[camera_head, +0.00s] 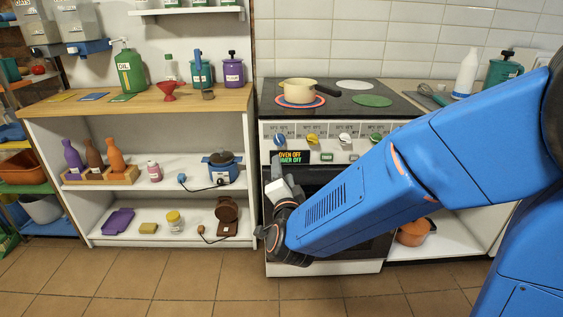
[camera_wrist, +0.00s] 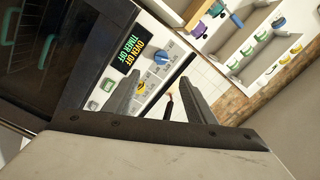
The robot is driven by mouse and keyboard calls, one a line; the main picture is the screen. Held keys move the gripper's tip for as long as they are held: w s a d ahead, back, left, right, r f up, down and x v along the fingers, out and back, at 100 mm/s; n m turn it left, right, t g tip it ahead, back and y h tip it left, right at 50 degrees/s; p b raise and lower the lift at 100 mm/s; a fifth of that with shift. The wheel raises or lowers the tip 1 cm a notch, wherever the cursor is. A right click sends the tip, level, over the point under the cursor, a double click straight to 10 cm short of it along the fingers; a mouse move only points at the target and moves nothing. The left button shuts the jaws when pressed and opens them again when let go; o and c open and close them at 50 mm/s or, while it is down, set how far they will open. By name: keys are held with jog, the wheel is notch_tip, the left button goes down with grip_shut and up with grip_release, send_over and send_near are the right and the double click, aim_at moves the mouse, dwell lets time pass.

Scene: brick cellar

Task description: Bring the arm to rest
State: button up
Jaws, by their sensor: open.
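My blue arm (camera_head: 350,195) reaches from the right side of the head view across the front of the stove, bent low. My gripper (camera_head: 277,170) is in front of the oven's upper left part, just below the control panel. In the wrist view, my gripper (camera_wrist: 158,82) has its two dark fingers apart, with nothing held between them. The stove's control panel (camera_wrist: 150,72) shows behind and between the fingers, tilted in that view. The fingers seem apart from the knobs, but the exact gap is hard to tell.
The stove (camera_head: 350,97) carries a cream pan (camera_head: 298,92) on its top. A wooden-topped shelf unit (camera_head: 120,105) with bottles and jars stands left of it. An orange pot (camera_head: 413,232) sits low, right of the oven, partly behind my arm. The tiled floor (camera_head: 150,290) in front is clear.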

jog(key=s+d+f+n+g, duration=0.2)
jog(key=s+d+n+g, duration=0.4)
jog(key=s+d, duration=0.7)
jog(key=s+d+f+n+g, duration=0.2)
jog(key=s+d+n+g, duration=0.3)
jog(key=s+d, duration=0.8)
jog(key=s+g, duration=0.2)
jog(key=s, duration=0.1)
jog(key=shift+s+d+f+n+g+h, duration=0.2)
jog(key=shift+s+d+n+g+h, duration=0.1)
jog(key=shift+d+n, duration=0.1)
